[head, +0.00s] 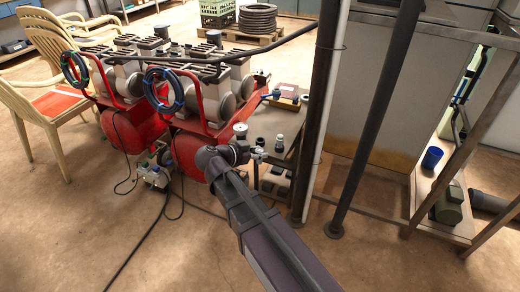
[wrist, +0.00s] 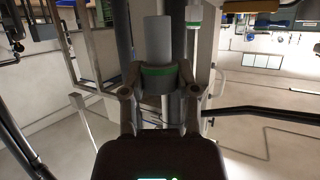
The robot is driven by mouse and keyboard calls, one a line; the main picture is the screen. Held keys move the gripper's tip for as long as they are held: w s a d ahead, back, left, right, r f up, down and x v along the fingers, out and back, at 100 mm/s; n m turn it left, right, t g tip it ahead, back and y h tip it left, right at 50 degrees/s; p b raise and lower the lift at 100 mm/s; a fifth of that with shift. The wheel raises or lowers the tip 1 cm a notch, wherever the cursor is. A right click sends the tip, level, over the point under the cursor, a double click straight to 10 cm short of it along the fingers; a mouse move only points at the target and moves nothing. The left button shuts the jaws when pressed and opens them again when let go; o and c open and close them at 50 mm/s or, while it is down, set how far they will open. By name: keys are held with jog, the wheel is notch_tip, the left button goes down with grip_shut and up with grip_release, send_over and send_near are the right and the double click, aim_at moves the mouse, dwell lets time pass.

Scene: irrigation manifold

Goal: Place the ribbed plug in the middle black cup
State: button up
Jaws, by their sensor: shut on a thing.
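My gripper (wrist: 160,95) is shut on a grey cylindrical plug (wrist: 157,42) with a green band at its base. Its ribs are too small to make out. In the head view my gripper (head: 246,152) is at the near left edge of a small bench, and a grey-topped cylinder (head: 240,131), likely the plug, rises upright from it. Small dark cups with lighter tops stand on the bench, one at the middle (head: 260,142) and one further right (head: 279,139). I cannot tell which is the middle black cup; my gripper may hide part of the row.
Red-framed pump machines (head: 190,110) crowd the left.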

jog(key=shift+f, duration=0.1)
dwell(0.3)
jog(key=w, duration=0.5)
jog(key=w+f+b, duration=0.1)
jog(key=w, duration=1)
jog(key=shift+a+f, duration=0.25)
jog(key=shift+a, duration=0.1)
jog(key=shift+f+b, duration=0.1)
jog(key=shift+b, duration=0.25)
jog(key=shift+f+b, duration=1.7)
jog(key=shift+f, duration=0.2)
jog(key=o, duration=0.8)
jog(key=shift+r, duration=0.1)
jog(key=shift+o, duration=0.2)
jog(key=shift+r, duration=0.15)
